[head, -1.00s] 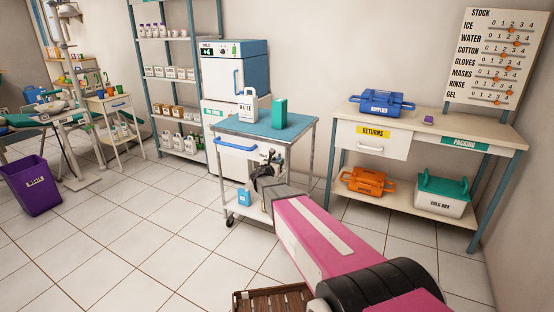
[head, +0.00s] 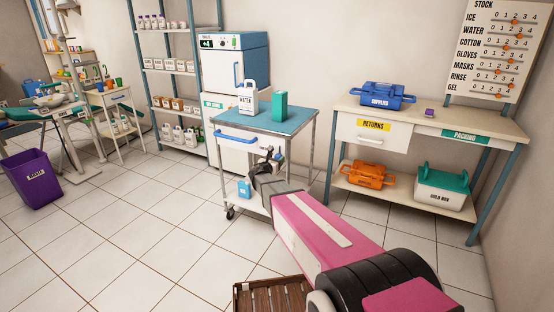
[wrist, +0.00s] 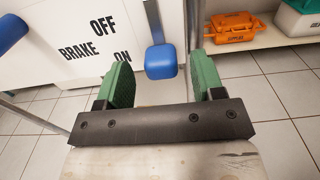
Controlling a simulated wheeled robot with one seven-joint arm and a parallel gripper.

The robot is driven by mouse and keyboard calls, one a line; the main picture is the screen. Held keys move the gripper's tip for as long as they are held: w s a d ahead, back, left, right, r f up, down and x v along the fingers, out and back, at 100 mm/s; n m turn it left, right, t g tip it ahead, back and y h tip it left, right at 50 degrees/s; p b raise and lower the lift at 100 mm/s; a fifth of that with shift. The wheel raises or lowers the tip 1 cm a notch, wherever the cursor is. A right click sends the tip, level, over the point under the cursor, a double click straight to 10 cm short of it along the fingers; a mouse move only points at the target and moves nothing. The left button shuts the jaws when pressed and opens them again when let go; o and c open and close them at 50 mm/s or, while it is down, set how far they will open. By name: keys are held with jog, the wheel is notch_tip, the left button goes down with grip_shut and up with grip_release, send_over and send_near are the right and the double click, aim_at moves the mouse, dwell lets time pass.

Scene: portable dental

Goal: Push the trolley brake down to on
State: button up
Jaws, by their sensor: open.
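The trolley (head: 290,122) has a teal top and a white front, and stands in the middle of the head view. In the wrist view its white panel (wrist: 60,72) reads BRAKE, with OFF above ON. A blue brake pad (wrist: 161,62) on a thin grey lever is right of the ON label. My gripper (wrist: 161,75) is open, its two green fingers appearing left and right of the pad. I cannot tell if they touch it. In the head view my gripper (head: 272,158) is at the trolley's front, and my arm and gripper hide the brake.
A blue drawer handle (head: 236,137) crosses the trolley front. A water jug (head: 247,98) and a green box (head: 280,106) stand on top, and a blue bottle (head: 243,187) on the lower shelf. A wooden crate (head: 270,296) is on the floor nearby.

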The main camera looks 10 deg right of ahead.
jog(key=v, duration=0.9)
jog(key=s+d+f+m+g+y, duration=0.1)
jog(key=s+d+f+m+g, duration=0.3)
jog(key=s+m, duration=0.45)
jog(key=s+d+f+m+g+y, duration=0.1)
jog(key=s+d+f+m+g, duration=0.1)
jog(key=s+d+m+g, duration=0.55)
jog(key=s+a+f+m+g+y, duration=0.1)
jog(key=s+a+m+y, duration=0.1)
jog(key=s+m+y, duration=0.2)
jog(key=s+a+f+m+g+y, duration=0.1)
jog(key=s+a+m+g+y, duration=0.1)
jog(key=s+m, duration=0.6)
jog(key=s+a+y, duration=0.1)
jog(key=y, duration=0.1)
jog(key=shift+m+y, duration=0.3)
jog(key=shift+m, duration=0.1)
jog(key=shift+f, duration=0.1)
